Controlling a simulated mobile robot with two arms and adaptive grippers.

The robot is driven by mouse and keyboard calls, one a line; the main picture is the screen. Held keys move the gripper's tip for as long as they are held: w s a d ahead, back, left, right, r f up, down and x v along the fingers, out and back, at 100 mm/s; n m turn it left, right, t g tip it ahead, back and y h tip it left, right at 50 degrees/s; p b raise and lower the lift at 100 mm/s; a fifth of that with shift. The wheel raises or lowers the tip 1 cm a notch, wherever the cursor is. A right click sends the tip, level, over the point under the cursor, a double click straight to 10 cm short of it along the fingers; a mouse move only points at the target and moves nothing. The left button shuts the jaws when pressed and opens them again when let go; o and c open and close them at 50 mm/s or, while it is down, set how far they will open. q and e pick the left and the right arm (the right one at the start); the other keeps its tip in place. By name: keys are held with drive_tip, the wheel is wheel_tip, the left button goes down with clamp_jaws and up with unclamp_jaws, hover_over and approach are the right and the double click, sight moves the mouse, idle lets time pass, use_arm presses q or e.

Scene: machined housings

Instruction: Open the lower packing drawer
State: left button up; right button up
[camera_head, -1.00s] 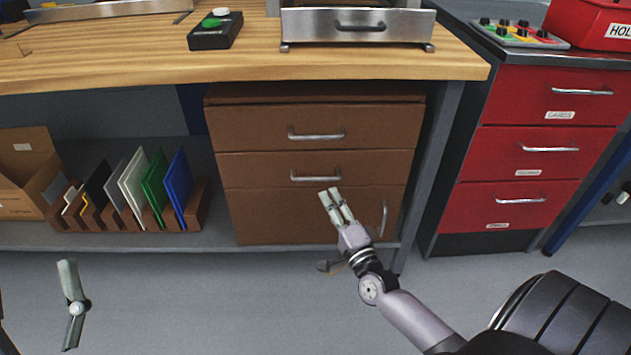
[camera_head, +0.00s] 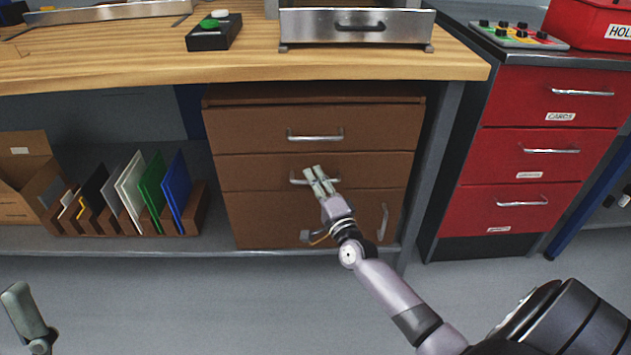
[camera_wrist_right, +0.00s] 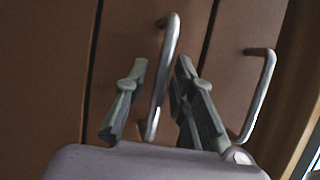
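The brown under-bench cabinet (camera_head: 330,228) has two drawers and a door below them. The lower drawer (camera_head: 235,173) looks shut, its front flush, with a horizontal metal bar handle (camera_head: 298,179). My right gripper (camera_head: 314,168) is at that handle and covers part of it. In the right wrist view the handle (camera_wrist_right: 163,75) stands between the two spread fingers (camera_wrist_right: 160,88), with a gap beside the left finger; contact with the right finger cannot be told. My left gripper (camera_head: 25,315) shows only partly at the lower left corner, away from the cabinet.
The upper drawer's handle (camera_head: 315,135) is just above; it also shows in the wrist view (camera_wrist_right: 262,90). The door has an upright handle (camera_head: 383,222). The wooden bench top (camera_head: 120,72) overhangs the cabinet. Red drawers (camera_head: 545,155) stand at right. The floor in front is clear.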

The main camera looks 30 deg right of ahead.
clamp_jaws()
idle(0.6)
